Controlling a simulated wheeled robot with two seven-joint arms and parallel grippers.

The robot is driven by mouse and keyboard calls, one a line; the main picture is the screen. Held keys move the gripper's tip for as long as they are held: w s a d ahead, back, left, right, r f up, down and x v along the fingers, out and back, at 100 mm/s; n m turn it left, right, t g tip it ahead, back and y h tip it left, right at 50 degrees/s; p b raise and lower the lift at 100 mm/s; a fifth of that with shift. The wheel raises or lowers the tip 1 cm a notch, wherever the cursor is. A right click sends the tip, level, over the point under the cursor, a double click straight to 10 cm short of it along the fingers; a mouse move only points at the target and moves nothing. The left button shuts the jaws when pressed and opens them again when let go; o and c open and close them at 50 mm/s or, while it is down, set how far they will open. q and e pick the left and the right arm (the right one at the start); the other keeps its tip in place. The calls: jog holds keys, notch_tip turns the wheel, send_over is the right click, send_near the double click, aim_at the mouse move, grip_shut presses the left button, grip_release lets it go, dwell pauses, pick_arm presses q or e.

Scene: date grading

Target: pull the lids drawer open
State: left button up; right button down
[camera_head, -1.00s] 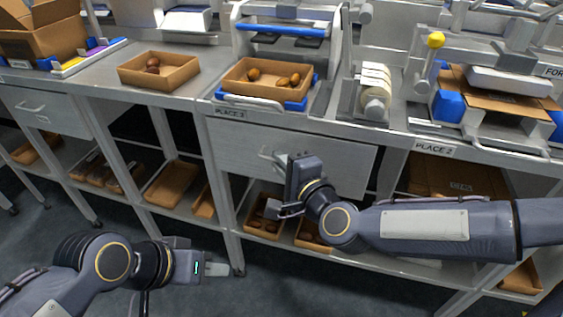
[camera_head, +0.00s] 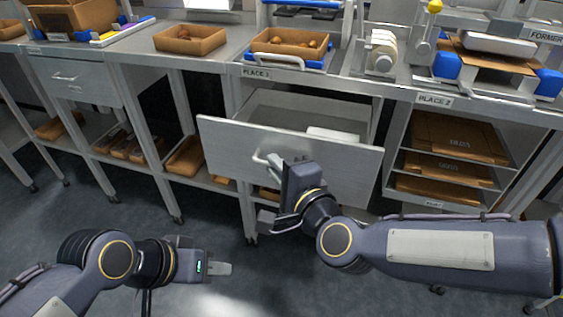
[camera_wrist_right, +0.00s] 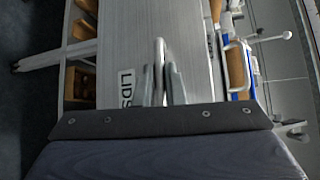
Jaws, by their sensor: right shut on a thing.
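The lids drawer (camera_head: 235,150) stands pulled out from under the bench, its front panel well clear of the frame. White lid-like items (camera_head: 332,135) show inside at the right. In the right wrist view the drawer front (camera_wrist_right: 125,45) carries a "LIDS" label (camera_wrist_right: 127,88). My right gripper (camera_head: 272,166) is at the drawer handle (camera_head: 260,159). In the right wrist view its fingers (camera_wrist_right: 160,85) are shut on the handle bar (camera_wrist_right: 159,55). My left gripper (camera_head: 222,268) hangs over the floor at lower left, away from the drawer; its finger gap cannot be made out.
The bench above holds a tray of dates (camera_head: 285,50) and another tray (camera_head: 190,40). A closed drawer (camera_head: 75,78) is at the left. Shelves with flat cardboard (camera_head: 455,140) stand right of the drawer. The floor (camera_head: 110,215) in front is clear.

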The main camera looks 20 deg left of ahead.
pick_arm(q)
jog(key=shift+s+f, duration=0.25)
jog(key=shift+s, duration=0.2)
pick_arm(e)
jog(key=shift+s+a, duration=0.15)
jog(key=shift+s, duration=2.75)
jog(key=c, duration=1.5)
grip_release()
